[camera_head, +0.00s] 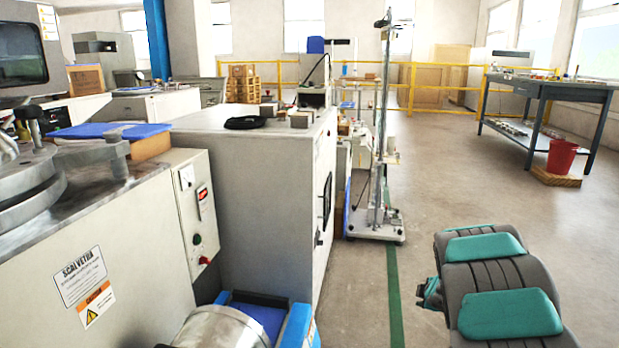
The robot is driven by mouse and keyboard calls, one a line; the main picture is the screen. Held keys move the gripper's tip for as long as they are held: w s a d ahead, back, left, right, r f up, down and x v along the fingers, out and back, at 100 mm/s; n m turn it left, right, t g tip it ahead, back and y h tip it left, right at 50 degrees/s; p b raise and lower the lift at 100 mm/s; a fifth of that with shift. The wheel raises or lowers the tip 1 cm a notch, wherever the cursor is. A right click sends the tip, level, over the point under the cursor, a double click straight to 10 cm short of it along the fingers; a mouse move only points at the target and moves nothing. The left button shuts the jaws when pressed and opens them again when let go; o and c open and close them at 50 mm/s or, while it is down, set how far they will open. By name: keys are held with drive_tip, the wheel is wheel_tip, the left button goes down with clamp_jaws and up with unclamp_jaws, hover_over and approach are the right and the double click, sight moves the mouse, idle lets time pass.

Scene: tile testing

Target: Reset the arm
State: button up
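A dark grey, ribbed body with teal pads (487,265) is at the lower right, over the floor. It looks like part of my folded arm, but I cannot be sure. A small teal and grey piece sticks out at its left side. No gripper fingers show in this view, so I cannot see whether my gripper is open or holds anything.
A grey machine (110,245) with a control panel and a pale cabinet (255,200) stand at the left. A silver drum (222,328) is at the bottom. A wheeled stand (378,232), workbench (548,88) and red bucket (562,156) are farther off. Centre-right floor is open.

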drive_tip(key=s+d+r+m+g+h, duration=0.1)
drive_tip(key=s+r+m+g+h, duration=0.1)
drive_tip(key=s+r+m, duration=0.5)
drive_tip(key=s+d+r+m+g+h, duration=0.1)
drive_tip(key=s+r+m+g+h, duration=0.15)
drive_tip(key=s+r, duration=0.6)
drive_tip(key=s+a+f+m+g+y, duration=0.1)
drive_tip(key=s+a+m+g+y, duration=0.1)
drive_tip(key=s+a, duration=0.75)
drive_tip(key=s+a+m+g+y, duration=0.15)
drive_tip(key=s+a, duration=0.25)
drive_tip(key=s, duration=1.1)
drive_tip(key=s+a+f+m+g+y, duration=0.1)
drive_tip(key=s+a+g+y, duration=0.15)
drive_tip(key=s+a, duration=0.65)
drive_tip(key=s+d+r+p, duration=0.1)
drive_tip(key=r+p, duration=0.5)
drive_tip(key=s+d+r+p, duration=0.1)
drive_tip(key=s+r+p, duration=0.1)
drive_tip(key=r+p, duration=0.4)
drive_tip(key=shift+d+h, duration=0.35)
drive_tip(key=shift+d, duration=0.05)
drive_tip(key=shift+s+g, duration=0.1)
drive_tip(key=shift+g, duration=0.15)
